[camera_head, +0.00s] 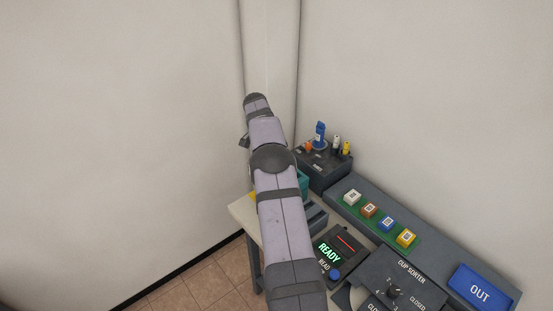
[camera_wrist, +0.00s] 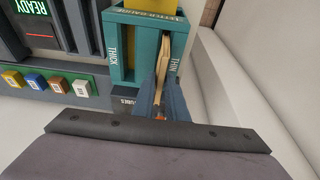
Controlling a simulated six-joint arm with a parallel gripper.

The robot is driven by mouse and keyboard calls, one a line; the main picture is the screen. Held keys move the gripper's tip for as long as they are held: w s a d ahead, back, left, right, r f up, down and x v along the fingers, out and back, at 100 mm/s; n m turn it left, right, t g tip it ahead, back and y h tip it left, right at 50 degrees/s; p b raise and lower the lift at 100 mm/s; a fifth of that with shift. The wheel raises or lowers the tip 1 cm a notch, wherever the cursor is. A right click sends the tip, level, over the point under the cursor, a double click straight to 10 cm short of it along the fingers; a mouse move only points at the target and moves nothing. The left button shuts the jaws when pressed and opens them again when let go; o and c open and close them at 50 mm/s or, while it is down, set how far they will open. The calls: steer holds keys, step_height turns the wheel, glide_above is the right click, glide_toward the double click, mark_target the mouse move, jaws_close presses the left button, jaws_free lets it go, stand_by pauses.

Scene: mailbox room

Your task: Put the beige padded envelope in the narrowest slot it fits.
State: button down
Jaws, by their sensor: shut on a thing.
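In the wrist view, my gripper (camera_wrist: 160,98) is shut on the beige padded envelope (camera_wrist: 163,64), which shows edge-on as a narrow tan strip. The envelope lies along the side marked THIN of a teal slotted box (camera_wrist: 123,58). It overlaps that slot in the picture; I cannot tell how deep it sits. The other side of the box is marked THICK, and something yellow (camera_wrist: 145,4) shows at its far end. In the head view, my arm hides the gripper and envelope, and only a bit of the teal box (camera_head: 303,182) shows.
A READY panel (camera_head: 333,255) stands right of my arm. White, brown, blue and yellow blocks (camera_head: 369,210) sit on a green strip. A dark holder (camera_head: 325,168) with upright items stands at the back. A cup sorter (camera_head: 405,275) is at lower right. Walls stand close behind.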

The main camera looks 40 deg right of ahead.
steer(key=shift+r, duration=0.15)
steer(key=shift+r+p, duration=1.3)
steer(key=shift+r, duration=0.05)
steer(key=shift+f, duration=0.1)
steer(key=shift+f, duration=0.35)
steer(key=shift+f+b, duration=0.6)
steer(key=shift+f, duration=0.45)
stand_by(1.9)
steer(key=shift+r, duration=0.15)
steer(key=shift+r+p, duration=1.1)
steer(key=shift+r, duration=0.25)
steer(key=shift+d, duration=0.1)
